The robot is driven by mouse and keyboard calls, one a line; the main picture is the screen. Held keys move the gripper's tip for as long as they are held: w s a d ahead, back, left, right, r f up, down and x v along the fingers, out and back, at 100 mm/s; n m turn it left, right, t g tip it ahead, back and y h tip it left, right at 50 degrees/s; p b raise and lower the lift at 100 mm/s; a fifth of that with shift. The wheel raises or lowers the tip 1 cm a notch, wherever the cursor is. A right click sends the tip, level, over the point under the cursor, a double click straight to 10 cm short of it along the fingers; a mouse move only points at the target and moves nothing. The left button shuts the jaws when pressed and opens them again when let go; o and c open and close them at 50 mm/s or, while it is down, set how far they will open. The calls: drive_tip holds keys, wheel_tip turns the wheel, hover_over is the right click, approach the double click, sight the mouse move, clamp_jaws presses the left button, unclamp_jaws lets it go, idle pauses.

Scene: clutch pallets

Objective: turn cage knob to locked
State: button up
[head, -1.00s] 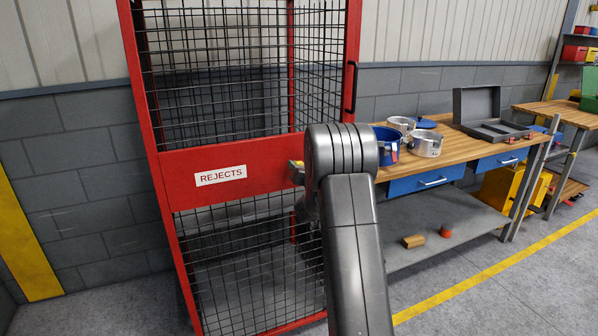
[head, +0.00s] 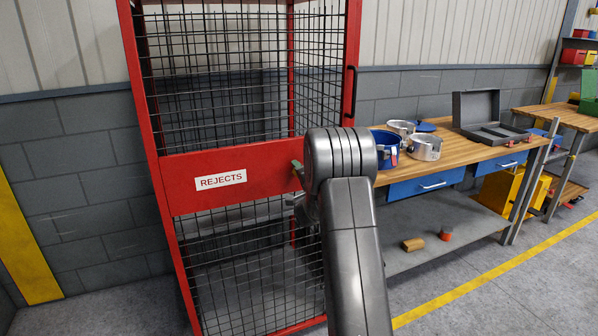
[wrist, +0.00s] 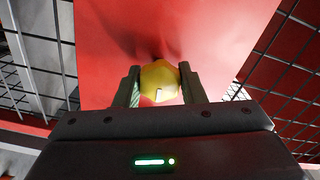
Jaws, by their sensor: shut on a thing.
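The yellow cage knob (wrist: 160,80) sits on the red door panel, and a small pale mark shows on its face. My gripper (wrist: 159,84) is shut on the knob in the wrist view, one dark finger on each side. In the head view the red reject cage (head: 222,181) stands with its white REJECTS label (head: 220,180). My arm covers the knob there. I cannot tell which position the knob's mark stands for.
A wooden workbench (head: 470,150) stands right of the cage with a blue pot (head: 380,149), metal pots and an open grey case (head: 478,108). A black door handle (head: 350,90) is on the cage's right post. Floor left of the cage is clear.

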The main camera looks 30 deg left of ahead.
drive_tip(key=shift+m, duration=0.6)
drive_tip(key=o, duration=1)
drive_tip(key=b+v, duration=0.1)
drive_tip(key=v, duration=1.3)
drive_tip(key=shift+w+b, duration=0.1)
drive_tip(key=shift+b, duration=0.25)
drive_tip(key=shift+a, duration=0.1)
drive_tip(key=p+x, duration=0.2)
drive_tip(key=x, duration=1.1)
drive_tip(key=shift+w+a, duration=0.25)
drive_tip(key=shift+a, duration=0.05)
